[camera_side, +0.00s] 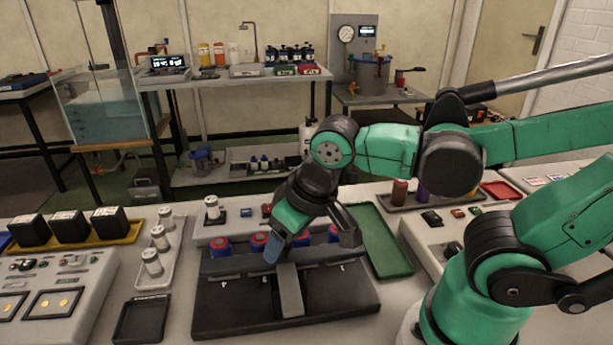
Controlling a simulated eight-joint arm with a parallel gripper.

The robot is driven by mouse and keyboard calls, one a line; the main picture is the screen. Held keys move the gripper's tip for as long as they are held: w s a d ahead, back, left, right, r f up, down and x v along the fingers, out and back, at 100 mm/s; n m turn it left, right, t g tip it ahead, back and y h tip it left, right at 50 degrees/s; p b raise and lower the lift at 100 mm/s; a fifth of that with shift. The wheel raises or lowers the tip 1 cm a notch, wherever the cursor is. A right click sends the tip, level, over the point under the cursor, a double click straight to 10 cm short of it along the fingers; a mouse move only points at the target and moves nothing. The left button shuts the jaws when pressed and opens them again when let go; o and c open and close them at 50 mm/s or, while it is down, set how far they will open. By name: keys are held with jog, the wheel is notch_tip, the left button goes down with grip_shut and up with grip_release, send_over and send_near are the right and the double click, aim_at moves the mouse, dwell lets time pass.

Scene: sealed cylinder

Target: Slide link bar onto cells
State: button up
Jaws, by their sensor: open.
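A black holder (215,295) stands on the table in the middle of the side view. Several blue cells with red tops stand in a row along its back; one is a blue and red cell (221,246) at the left end. A grey bar (290,291) lies front to back on the holder's middle; I cannot tell whether it is the link bar or part of the holder. My gripper (310,247) is over the holder, tilted, with its fingers spread. One finger is left of the grey bar and one is to the right. The gripper hides part of the cell row, and I cannot tell whether it touches anything.
A tray of white cylinders (152,262) and a small black tray (142,320) lie left of the holder. A green tray (376,243) lies to the right and looks empty. A control panel (60,285) is at the far left, and a yellow tray (95,238) holds black boxes.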

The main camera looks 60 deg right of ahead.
grip_shut()
dwell(1.5)
